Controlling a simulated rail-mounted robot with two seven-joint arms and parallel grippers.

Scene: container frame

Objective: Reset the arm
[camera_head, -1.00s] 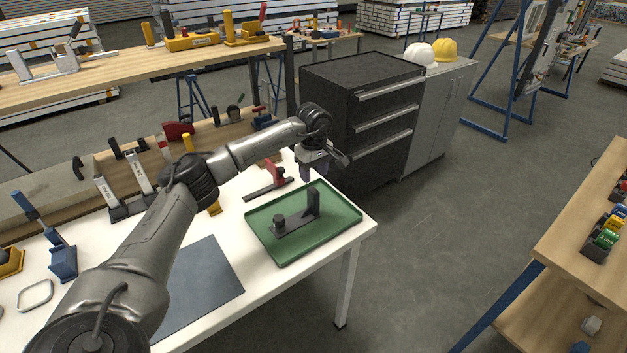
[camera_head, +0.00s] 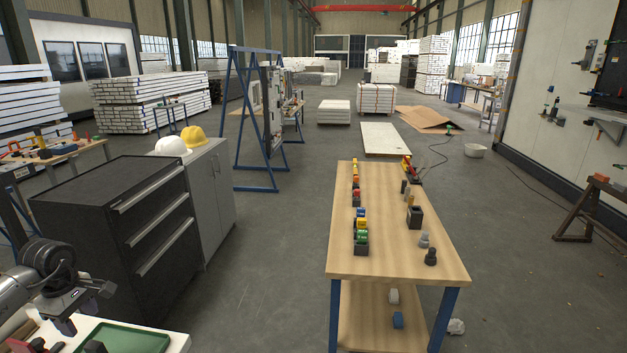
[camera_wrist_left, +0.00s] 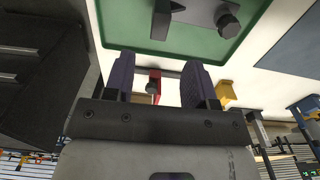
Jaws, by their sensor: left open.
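My left gripper (camera_head: 70,322) shows at the lower left of the head view, above the white table (camera_head: 180,340) and beside the green tray (camera_head: 130,338). In the left wrist view its two dark purple fingers (camera_wrist_left: 159,80) are apart with nothing between them. The green tray (camera_wrist_left: 180,47) is ahead of the fingers there, with a dark grey bracket part (camera_wrist_left: 200,12) in it. A red object (camera_wrist_left: 154,83) and a yellow object (camera_wrist_left: 226,93) show beyond and beside the fingers. My right gripper is not in view.
A black drawer cabinet (camera_head: 110,225) and grey cabinet (camera_head: 205,190) stand near the left arm, with white and yellow helmets on top. A wooden bench (camera_head: 395,245) with coloured parts stands right of centre. Open floor (camera_head: 270,270) lies between them.

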